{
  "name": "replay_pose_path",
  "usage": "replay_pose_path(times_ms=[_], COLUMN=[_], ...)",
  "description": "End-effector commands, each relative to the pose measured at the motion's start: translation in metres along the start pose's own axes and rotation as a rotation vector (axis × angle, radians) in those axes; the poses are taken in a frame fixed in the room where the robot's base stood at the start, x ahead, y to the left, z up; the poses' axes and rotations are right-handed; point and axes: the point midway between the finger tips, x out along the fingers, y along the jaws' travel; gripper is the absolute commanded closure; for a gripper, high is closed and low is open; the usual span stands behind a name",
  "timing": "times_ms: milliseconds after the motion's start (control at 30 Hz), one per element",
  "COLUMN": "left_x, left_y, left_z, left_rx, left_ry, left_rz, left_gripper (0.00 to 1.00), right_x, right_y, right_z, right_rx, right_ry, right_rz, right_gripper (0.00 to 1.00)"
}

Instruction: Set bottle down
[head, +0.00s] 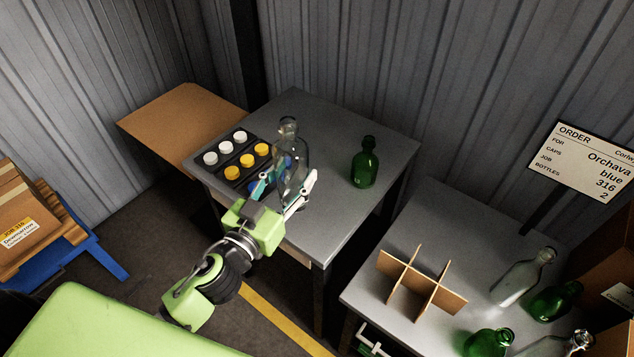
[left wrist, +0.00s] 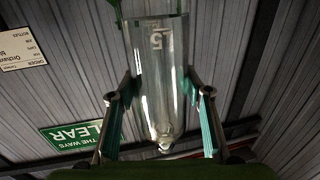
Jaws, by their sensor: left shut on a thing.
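A clear glass bottle (head: 291,152) stands upright between the fingers of my left gripper (head: 287,184), over the far grey table (head: 343,218). My left gripper is shut on it. In the left wrist view the clear bottle (left wrist: 160,75) appears neck-down between the two teal-padded fingers (left wrist: 160,118), with a raised mark on its glass. Whether its base touches the table is hidden by the gripper. A green bottle (head: 365,163) stands on the same table to the right, apart from the clear one.
A black tray with white caps (head: 240,137), yellow caps (head: 262,149) and blue caps lies left of the gripper. The near table (head: 400,255) holds a cardboard divider (head: 420,281) and several bottles. An order sign (head: 590,163) reads blue, 316, 2.

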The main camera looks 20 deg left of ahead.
Motion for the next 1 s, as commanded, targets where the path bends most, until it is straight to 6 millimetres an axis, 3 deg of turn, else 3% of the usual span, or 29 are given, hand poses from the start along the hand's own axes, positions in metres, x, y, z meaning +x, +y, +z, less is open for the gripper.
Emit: replay_pose_path(times_ms=[133,200,400,667,800,1000], left_x=[0.037,0.047,0.068,0.083,0.081,0.081], left_y=[0.006,0.007,0.011,0.013,0.013,0.013], left_z=[0.01,0.031,0.058,0.076,0.096,0.103], left_rx=[-0.001,-0.002,-0.001,-0.001,-0.001,0.001], left_ry=[0.005,0.003,0.004,0.003,0.002,0.003], left_rz=[-0.001,-0.003,0.0,0.0,0.0,0.0], left_gripper=[0.91,0.91,0.91,0.91,0.91,0.91], right_x=[-0.009,-0.001,0.008,0.017,0.029,0.033], right_y=[0.0,0.0,0.0,0.002,0.002,0.003], right_z=[0.0,0.002,0.003,0.006,0.008,0.009], right_rx=[0.0,0.0,0.0,-0.001,-0.001,-0.001], right_ry=[-0.001,-0.002,-0.003,-0.005,-0.007,-0.007], right_rz=[0.0,0.0,0.0,0.003,0.003,0.003], right_gripper=[0.36,0.36,0.36,0.36,0.36,0.36])
